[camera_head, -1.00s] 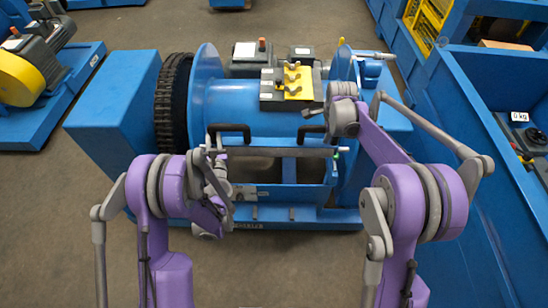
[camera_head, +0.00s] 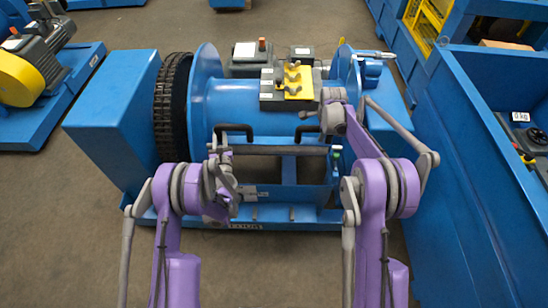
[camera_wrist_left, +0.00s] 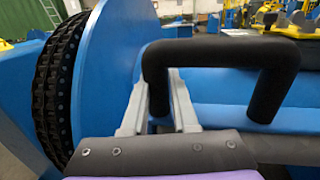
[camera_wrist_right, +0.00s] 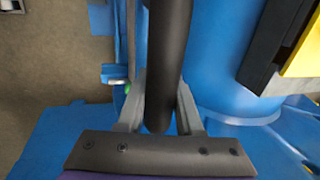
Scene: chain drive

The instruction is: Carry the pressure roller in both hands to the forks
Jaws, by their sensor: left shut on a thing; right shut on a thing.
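The pressure roller shows in the head view as a thin grey bar (camera_head: 270,150) with two black handles, a left one (camera_head: 236,128) and a right one (camera_head: 306,129). It lies roughly level in front of the big blue drum (camera_head: 235,100). My left gripper (camera_head: 216,140) is shut on the left handle; in the left wrist view its fingers straddle the left leg of that black handle (camera_wrist_left: 220,58). My right gripper (camera_head: 322,122) is shut on the right handle, a dark bar (camera_wrist_right: 168,50) between its fingers in the right wrist view. I cannot make out the forks clearly.
A black chain wheel (camera_head: 173,105) and a blue box housing (camera_head: 110,105) stand left of the drum. A yellow-topped grey block (camera_head: 290,88) sits above the drum. A long blue bin (camera_head: 480,170) lies close on the right. The floor at lower left is open.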

